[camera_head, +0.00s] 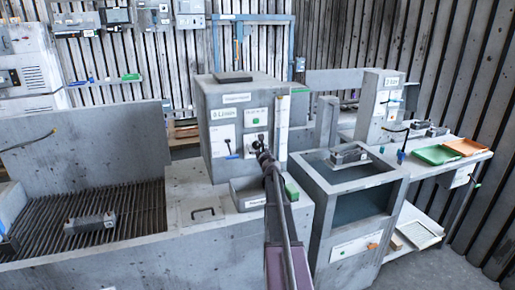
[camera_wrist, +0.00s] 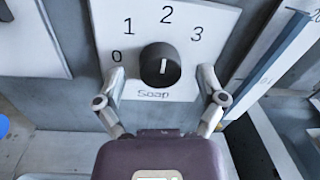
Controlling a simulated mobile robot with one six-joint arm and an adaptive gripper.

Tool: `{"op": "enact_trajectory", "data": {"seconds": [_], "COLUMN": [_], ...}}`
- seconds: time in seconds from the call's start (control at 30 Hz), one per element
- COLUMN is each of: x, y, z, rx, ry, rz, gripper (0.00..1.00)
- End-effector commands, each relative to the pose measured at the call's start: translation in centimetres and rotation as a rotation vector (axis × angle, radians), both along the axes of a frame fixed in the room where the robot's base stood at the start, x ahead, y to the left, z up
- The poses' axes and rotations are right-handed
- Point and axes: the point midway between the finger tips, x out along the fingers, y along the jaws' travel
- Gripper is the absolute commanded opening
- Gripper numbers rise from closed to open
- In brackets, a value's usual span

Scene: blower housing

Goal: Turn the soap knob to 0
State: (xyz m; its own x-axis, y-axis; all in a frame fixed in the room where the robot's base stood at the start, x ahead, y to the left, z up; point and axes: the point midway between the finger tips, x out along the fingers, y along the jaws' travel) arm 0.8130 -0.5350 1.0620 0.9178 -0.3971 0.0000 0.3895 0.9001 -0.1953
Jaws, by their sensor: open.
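The soap knob (camera_wrist: 160,66) is a round dark knob on a white plate (camera_wrist: 185,88) marked 0, 1, 2, 3 and "Soap". Its white pointer line points nearly straight up, toward the 2. The 0 is to the left of the knob. My gripper (camera_wrist: 162,76) is open in front of the plate, with one finger on each side of the knob and a visible gap to it on both sides. In the head view my gripper (camera_head: 262,152) reaches the front of the grey control box (camera_head: 217,97), and the knob is hidden or too small to tell.
A second white panel (camera_head: 223,141) is left of the knob's plate on the box. A grey tray (camera_head: 248,193) sits below. A tank (camera_head: 352,190) stands to the right and a slatted grate (camera_head: 130,215) to the left. A ruler-like strip (camera_wrist: 275,50) is right of the plate.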

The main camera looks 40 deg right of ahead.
Motion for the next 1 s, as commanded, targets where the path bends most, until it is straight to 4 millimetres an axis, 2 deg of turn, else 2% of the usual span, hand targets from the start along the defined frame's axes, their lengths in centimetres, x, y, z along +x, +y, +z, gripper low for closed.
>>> {"op": "enact_trajectory", "data": {"seconds": [0.4, 0.43, 0.47, 0.7, 1.0], "x": [0.52, 0.52, 0.52, 0.53, 0.57], "y": [-0.19, -0.19, -0.19, -0.19, -0.2], "z": [0.0, 0.0, 0.0, 0.0, -0.01], "rx": [0.0, 0.0, 0.0, 0.0, -0.01], "ry": [0.0, 0.0, 0.0, 0.0, 0.003], "rz": [0.0, 0.0, 0.0, 0.0, 0.0], "gripper": [0.89, 0.86, 0.78, 0.07, 0.07]}}
